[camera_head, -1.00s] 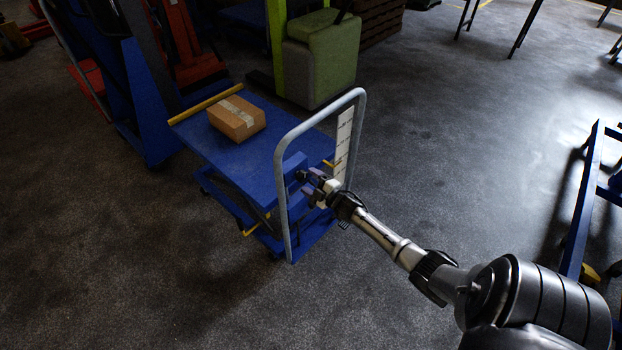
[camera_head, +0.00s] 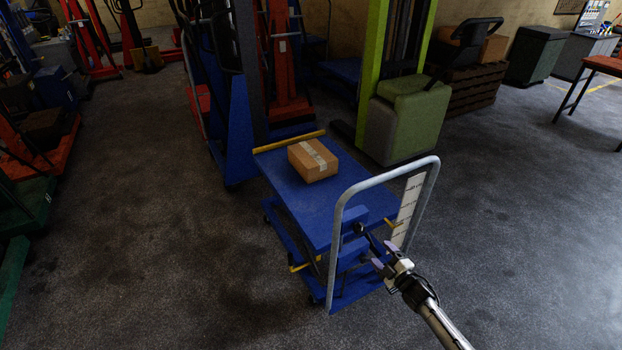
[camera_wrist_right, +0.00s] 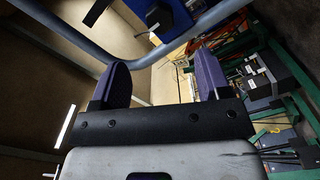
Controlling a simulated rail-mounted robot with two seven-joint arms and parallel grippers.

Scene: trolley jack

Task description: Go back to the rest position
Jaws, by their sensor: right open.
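The blue trolley jack (camera_head: 300,208), a low lift table on wheels, stands at centre right in the head view. A taped cardboard box (camera_head: 313,160) lies on its top. Its grey loop handle (camera_head: 337,240) rises at the near end, and its bar also crosses the top of the right wrist view (camera_wrist_right: 75,38). My right gripper (camera_head: 382,258) is beside the handle, near a dark lever (camera_head: 368,237) on the blue block. In the right wrist view, its two purple fingers (camera_wrist_right: 163,80) are apart with nothing between them. My left gripper is out of view.
A green-and-grey lift truck (camera_head: 405,115) stands behind the trolley. Blue and red lifting equipment (camera_head: 235,100) stands at its back left. A wooden crate stack (camera_head: 470,88) is further right.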

